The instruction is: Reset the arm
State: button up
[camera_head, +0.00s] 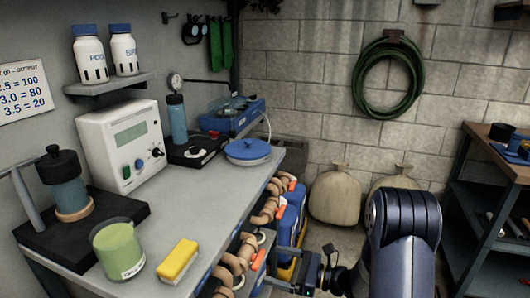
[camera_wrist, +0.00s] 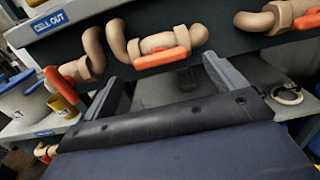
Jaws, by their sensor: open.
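My arm (camera_head: 402,235) rises at the lower right of the head view, bent, with its forearm reaching down and left. My gripper (camera_head: 308,274) is low beside the bench's front edge, small and partly cut by the frame bottom. In the wrist view my gripper (camera_wrist: 163,82) shows two grey fingers spread wide apart, with nothing held between them. Beyond the fingers are tan pipes (camera_wrist: 120,42) with orange valve handles (camera_wrist: 163,58). Whether a finger touches the pipework cannot be told.
The grey bench (camera_head: 215,190) carries a green beaker (camera_head: 117,248), a yellow sponge-like block (camera_head: 177,261) and a white meter (camera_head: 122,145). Pipes with orange handles run along its front. Sacks (camera_head: 335,196) stand by the back wall. A dark shelf rack (camera_head: 490,235) stands at the right.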

aim_at(261, 260)
jog(key=x, duration=0.4)
jog(key=shift+a, duration=0.4)
jog(key=shift+d+r+m+p, duration=0.15)
jog(key=shift+m+p, duration=0.15)
jog(key=shift+p, duration=0.2)
jog(key=shift+m, duration=0.3)
jog(key=shift+f, duration=0.3)
